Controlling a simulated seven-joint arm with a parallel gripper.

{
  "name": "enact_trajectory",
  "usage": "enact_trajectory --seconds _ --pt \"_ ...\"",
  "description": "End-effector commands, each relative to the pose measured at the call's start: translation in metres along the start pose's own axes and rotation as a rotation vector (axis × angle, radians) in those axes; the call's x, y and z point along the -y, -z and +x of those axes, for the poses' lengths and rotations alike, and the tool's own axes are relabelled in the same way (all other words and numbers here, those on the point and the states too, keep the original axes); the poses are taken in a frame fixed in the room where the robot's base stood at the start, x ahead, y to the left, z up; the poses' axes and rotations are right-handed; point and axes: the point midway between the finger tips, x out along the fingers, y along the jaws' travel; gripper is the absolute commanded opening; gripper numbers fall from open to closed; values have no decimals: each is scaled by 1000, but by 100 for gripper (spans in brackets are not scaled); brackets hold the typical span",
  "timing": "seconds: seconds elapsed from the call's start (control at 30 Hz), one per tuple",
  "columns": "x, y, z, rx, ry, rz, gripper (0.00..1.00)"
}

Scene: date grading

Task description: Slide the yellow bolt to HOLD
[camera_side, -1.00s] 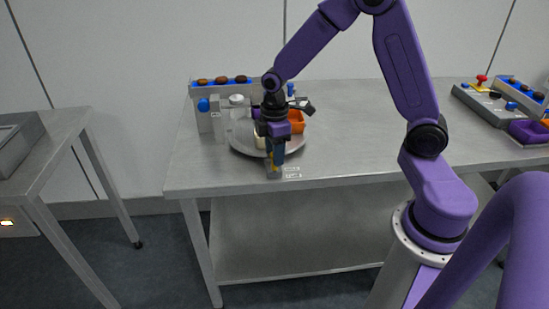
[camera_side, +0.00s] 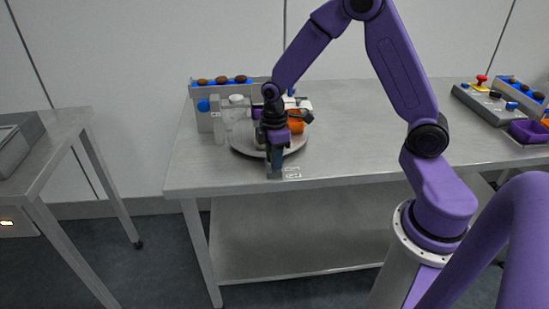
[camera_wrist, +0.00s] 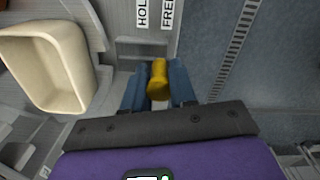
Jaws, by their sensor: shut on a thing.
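The yellow bolt (camera_wrist: 158,78) shows in the wrist view as a rounded yellow knob between the blue fingers of my gripper (camera_wrist: 158,90). My gripper is shut on it. In the side view my gripper (camera_side: 275,165) points down at the table's front edge, and the bolt is hidden behind the fingers. The HOLD label (camera_wrist: 141,12) and the FREE label (camera_wrist: 167,12) sit side by side just beyond the bolt in the wrist view. In the side view the labels (camera_side: 292,171) are small, right of the fingers. The bolt's exact position against them is hard to tell.
A round grey turntable (camera_side: 238,147) lies just behind my gripper, carrying an orange cup (camera_side: 297,122). A cream cup (camera_wrist: 84,72) is left of the fingers in the wrist view. A rack of dates (camera_side: 215,88) stands behind. The table's middle (camera_side: 350,130) is clear.

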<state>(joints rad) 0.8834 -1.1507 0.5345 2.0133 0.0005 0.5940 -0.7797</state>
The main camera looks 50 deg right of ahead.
Motion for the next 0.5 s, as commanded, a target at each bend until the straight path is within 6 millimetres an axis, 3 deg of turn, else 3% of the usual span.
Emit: enact_trajectory --seconds 0.2,0.5 --pt "-22 -6 0 0 -1 3 0" --pt "-30 -8 -1 -2 -4 0 0"
